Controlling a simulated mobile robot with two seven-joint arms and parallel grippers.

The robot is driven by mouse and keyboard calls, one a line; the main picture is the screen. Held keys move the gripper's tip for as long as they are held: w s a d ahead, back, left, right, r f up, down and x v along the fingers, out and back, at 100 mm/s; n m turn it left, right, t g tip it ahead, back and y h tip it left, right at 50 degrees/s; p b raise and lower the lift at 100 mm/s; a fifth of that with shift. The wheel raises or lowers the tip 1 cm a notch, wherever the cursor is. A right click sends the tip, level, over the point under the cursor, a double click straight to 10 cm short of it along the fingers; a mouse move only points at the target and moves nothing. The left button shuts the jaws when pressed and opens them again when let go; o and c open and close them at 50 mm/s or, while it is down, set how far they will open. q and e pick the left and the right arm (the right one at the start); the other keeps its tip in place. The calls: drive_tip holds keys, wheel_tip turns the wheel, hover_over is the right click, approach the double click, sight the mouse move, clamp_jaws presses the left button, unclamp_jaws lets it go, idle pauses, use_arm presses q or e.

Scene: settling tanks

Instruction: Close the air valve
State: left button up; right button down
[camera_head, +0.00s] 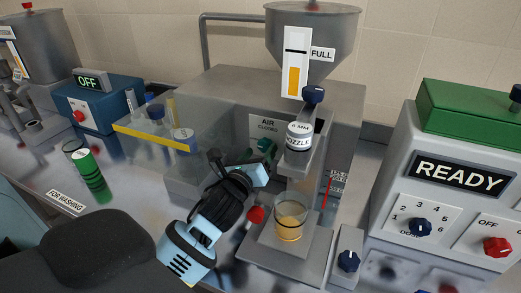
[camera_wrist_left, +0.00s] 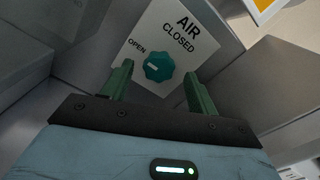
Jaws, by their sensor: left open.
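The air valve is a teal knob (camera_wrist_left: 158,67) on a white plate (camera_wrist_left: 180,22) marked AIR, CLOSED and OPEN. Its pale mark points left, to the OPEN side rather than towards CLOSED. My left gripper (camera_wrist_left: 158,72) is open, with its two green fingers on either side of the knob in the picture and a gap to each. I cannot tell whether the tips reach the knob's depth. In the head view my left gripper (camera_head: 264,155) is in front of the AIR plate (camera_head: 266,125) and largely hides the knob. My right gripper is not in view.
A READY control box (camera_head: 462,173) stands at the right. A green-banded cylinder (camera_head: 91,178) stands at the left.

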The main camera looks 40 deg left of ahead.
use_arm(q)
drive_tip(key=shift+x, duration=0.85)
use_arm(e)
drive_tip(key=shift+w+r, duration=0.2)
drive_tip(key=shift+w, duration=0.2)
use_arm(q)
drive_tip(key=c, duration=1)
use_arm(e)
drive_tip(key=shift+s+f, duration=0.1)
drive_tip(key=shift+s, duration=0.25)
